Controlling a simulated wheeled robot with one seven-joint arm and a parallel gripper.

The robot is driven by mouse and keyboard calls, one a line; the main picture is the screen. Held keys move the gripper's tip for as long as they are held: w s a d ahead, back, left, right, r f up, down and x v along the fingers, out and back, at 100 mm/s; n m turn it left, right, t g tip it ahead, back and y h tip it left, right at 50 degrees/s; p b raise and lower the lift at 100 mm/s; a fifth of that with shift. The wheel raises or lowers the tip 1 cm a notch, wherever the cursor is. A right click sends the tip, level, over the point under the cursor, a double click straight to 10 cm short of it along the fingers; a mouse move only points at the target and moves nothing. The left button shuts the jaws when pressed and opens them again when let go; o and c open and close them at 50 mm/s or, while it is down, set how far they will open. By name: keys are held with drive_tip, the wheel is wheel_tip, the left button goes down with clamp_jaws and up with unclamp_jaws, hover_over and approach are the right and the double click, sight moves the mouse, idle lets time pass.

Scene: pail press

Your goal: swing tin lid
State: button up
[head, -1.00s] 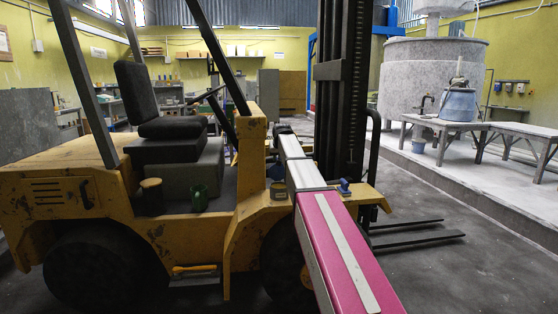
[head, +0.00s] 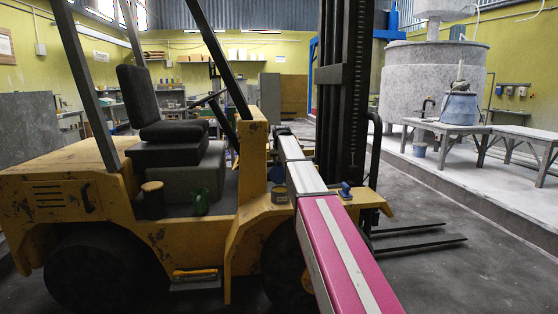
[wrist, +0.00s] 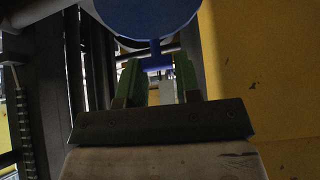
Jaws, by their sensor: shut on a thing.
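In the wrist view my gripper (wrist: 158,82) has two green fingers closed in around a blue piece with a round blue disc (wrist: 150,16), a short stem and a crossbar. I take this piece for the tin lid. The disc lies beyond the fingertips, cut by the top edge. A pale grey part shows between the fingers; the exact contact is too dark to see. In the head view my arm reaches over the forklift, and its gripper cannot be made out. A small tin (head: 279,194) stands on the forklift just left of my arm.
The yellow forklift (head: 70,190) fills the left and middle, its dark mast (head: 342,90) close beside my arm. A small blue object (head: 346,190) sits right of the arm. A green cup (head: 201,204) stands by the seat. A blue pail (head: 459,106) stands on a bench at right.

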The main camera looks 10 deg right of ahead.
drive_tip(key=shift+w, duration=0.25)
drive_tip(key=shift+w+f, duration=0.1)
drive_tip(key=shift+w, duration=0.65)
drive_tip(key=o, duration=0.8)
drive_tip(key=v, duration=1.1)
drive_tip(key=s+f+g, duration=0.2)
drive_tip(key=s+f, duration=0.8)
drive_tip(key=f, duration=0.4)
drive_tip(key=s+f+g, duration=0.2)
drive_tip(key=s+f, duration=0.7)
drive_tip(key=f, duration=0.6)
drive_tip(key=s+f+g, duration=0.1)
drive_tip(key=s+f, duration=0.4)
drive_tip(key=s, duration=0.3)
drive_tip(key=s+f+g, duration=0.1)
drive_tip(key=s+f, duration=0.5)
drive_tip(key=s, duration=0.2)
drive_tip(key=s+f+g, duration=0.1)
drive_tip(key=s+f, duration=0.5)
drive_tip(key=s, duration=0.3)
drive_tip(key=shift+f, duration=0.2)
